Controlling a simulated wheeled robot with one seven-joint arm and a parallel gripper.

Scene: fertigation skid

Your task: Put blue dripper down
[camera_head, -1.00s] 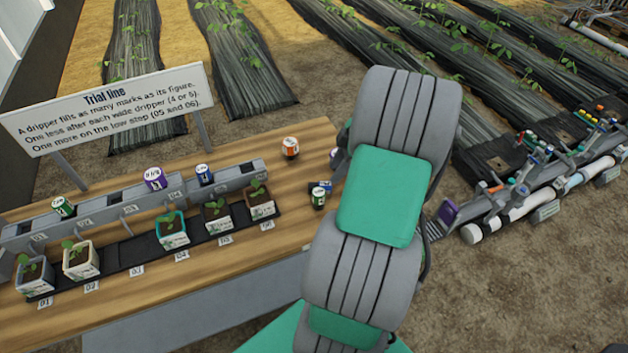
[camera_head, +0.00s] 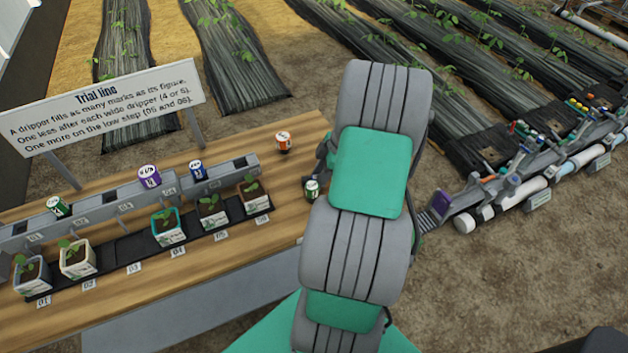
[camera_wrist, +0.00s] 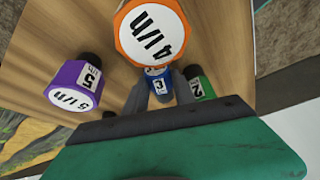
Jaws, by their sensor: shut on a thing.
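In the wrist view a blue dripper marked 3 (camera_wrist: 157,84) sits between the two fingers of my gripper (camera_wrist: 160,90), which is shut on it. The dripper is upright with the wooden table behind it. Whether its base touches the table I cannot tell. In the head view my arm hides most of the gripper and this dripper. Another blue dripper (camera_head: 197,170) stands on the grey rail (camera_head: 228,172).
A green dripper (camera_wrist: 201,87) stands close right of the fingers. An orange dripper (camera_wrist: 152,32) and a purple dripper (camera_wrist: 75,86) are also near. Potted seedlings (camera_head: 166,226) line the black strip below the sign (camera_head: 100,107).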

